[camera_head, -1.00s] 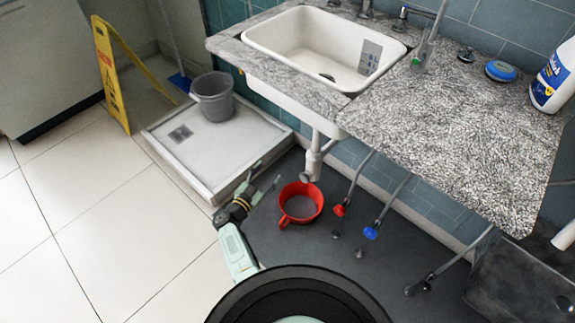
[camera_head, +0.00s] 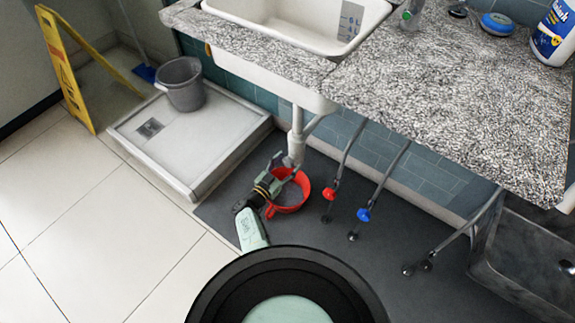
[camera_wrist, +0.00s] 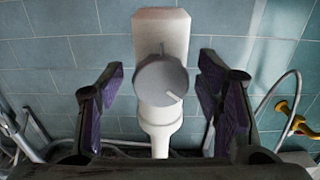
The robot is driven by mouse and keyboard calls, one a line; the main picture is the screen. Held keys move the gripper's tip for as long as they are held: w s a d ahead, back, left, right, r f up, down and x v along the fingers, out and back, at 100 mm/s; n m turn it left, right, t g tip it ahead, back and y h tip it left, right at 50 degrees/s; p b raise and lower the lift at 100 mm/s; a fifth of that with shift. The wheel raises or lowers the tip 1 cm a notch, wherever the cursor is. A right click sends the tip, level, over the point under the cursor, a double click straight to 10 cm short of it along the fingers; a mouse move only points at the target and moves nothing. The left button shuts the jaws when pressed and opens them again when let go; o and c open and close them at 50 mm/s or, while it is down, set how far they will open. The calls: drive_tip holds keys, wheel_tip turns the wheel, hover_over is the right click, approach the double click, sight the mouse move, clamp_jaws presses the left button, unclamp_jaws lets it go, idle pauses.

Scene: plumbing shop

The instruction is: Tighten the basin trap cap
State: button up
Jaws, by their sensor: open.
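The basin trap (camera_head: 298,135) is a white pipe hanging under the basin. Its round grey cap (camera_wrist: 161,80) faces the wrist camera, with a small white mark at its lower right and a thin ridge at its top. My gripper (camera_head: 284,168) is in front of the trap's lower end, above a red bucket. In the wrist view my gripper (camera_wrist: 160,100) is open, with one purple-padded finger on each side of the cap and clear gaps between. The cap is mostly hidden by the gripper in the head view.
The red bucket (camera_head: 291,193) stands on the dark mat below the trap. Hoses with a red valve handle (camera_head: 329,194) and a blue valve handle (camera_head: 364,215) hang to the right. A shower tray (camera_head: 190,145) with a grey bucket (camera_head: 182,85) lies left. The countertop (camera_head: 450,100) overhangs.

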drive_tip(key=shift+w+d, duration=0.15)
drive_tip(key=shift+w, duration=0.1)
drive_tip(key=shift+c, duration=0.5)
drive_tip(key=c, duration=1.1)
drive_tip(key=shift+o, duration=0.2)
drive_tip(key=shift+s+f+m+b, duration=0.15)
drive_tip(key=shift+m+b, duration=0.25)
drive_tip(key=shift+m, duration=0.2)
drive_tip(key=shift+m+b, duration=0.3)
drive_tip(key=shift+m, duration=0.6)
